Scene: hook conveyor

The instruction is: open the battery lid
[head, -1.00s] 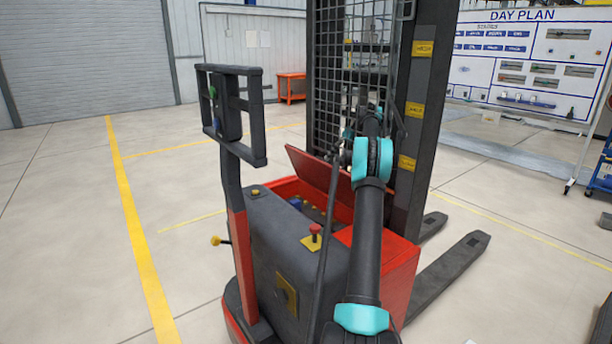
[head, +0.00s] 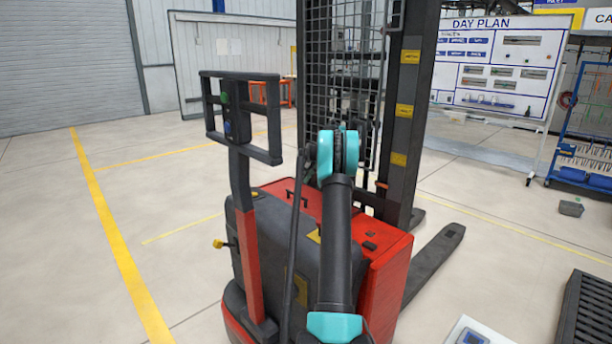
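The steering handle frame (head: 240,118) stands at the truck's left. The mast (head: 408,110) and mesh guard (head: 330,70) rise behind the lid. A fork (head: 435,262) reaches right. A grey slatted item (head: 585,315) is at lower right. Open floor lies left.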

